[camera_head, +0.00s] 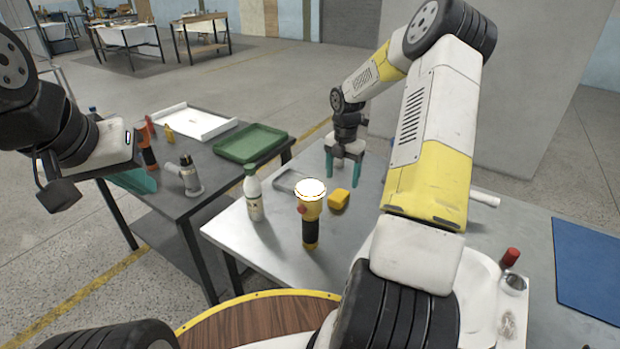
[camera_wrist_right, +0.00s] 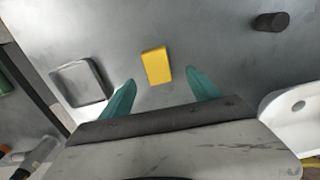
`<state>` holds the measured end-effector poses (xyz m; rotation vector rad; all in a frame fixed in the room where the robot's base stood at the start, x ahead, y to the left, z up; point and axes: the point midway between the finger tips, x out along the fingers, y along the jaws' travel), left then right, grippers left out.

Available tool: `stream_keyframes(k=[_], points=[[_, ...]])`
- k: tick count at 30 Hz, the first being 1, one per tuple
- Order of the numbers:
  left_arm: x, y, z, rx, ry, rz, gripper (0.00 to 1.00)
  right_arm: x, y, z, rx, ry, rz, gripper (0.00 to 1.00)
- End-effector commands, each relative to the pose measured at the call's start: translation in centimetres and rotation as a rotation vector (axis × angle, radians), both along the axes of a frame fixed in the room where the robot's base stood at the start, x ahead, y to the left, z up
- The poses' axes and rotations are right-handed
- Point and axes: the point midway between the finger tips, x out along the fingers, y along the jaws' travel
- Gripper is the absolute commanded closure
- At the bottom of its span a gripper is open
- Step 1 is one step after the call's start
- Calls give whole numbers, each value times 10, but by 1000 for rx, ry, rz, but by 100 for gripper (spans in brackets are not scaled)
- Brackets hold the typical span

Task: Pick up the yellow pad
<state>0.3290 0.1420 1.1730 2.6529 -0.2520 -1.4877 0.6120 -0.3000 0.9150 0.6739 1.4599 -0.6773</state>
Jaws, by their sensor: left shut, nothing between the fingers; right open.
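The yellow pad (camera_head: 339,199) is a small block lying on the grey table, just right of a yellow flashlight in the head view. In the right wrist view the pad (camera_wrist_right: 157,66) lies between and beyond the two fingertips. My right gripper (camera_head: 344,178) has teal fingers, is open and empty, and hangs above the table behind the pad; its spread fingers also show in the right wrist view (camera_wrist_right: 160,84). My left gripper (camera_head: 134,182) is at the left, over the other table, with its teal fingers partly hidden by the wrist.
The yellow flashlight (camera_head: 310,215) and a white bottle with green cap (camera_head: 252,195) stand near the pad. A shallow grey tray (camera_head: 284,183) lies behind them. A white basin (camera_head: 480,280) and a blue mat (camera_head: 590,265) are at the right. A green tray (camera_head: 250,143) is on the left table.

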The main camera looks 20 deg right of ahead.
Motion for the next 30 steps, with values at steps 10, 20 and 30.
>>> stream_keyframes(k=[10,20,30], points=[[0,0,0,0,0,0,100,1,-1,-34,4,3,25,29],[0,0,0,0,0,0,100,1,3,-78,5,5,24,29],[0,0,0,0,0,0,100,2,3,-83,3,3,23,41]])
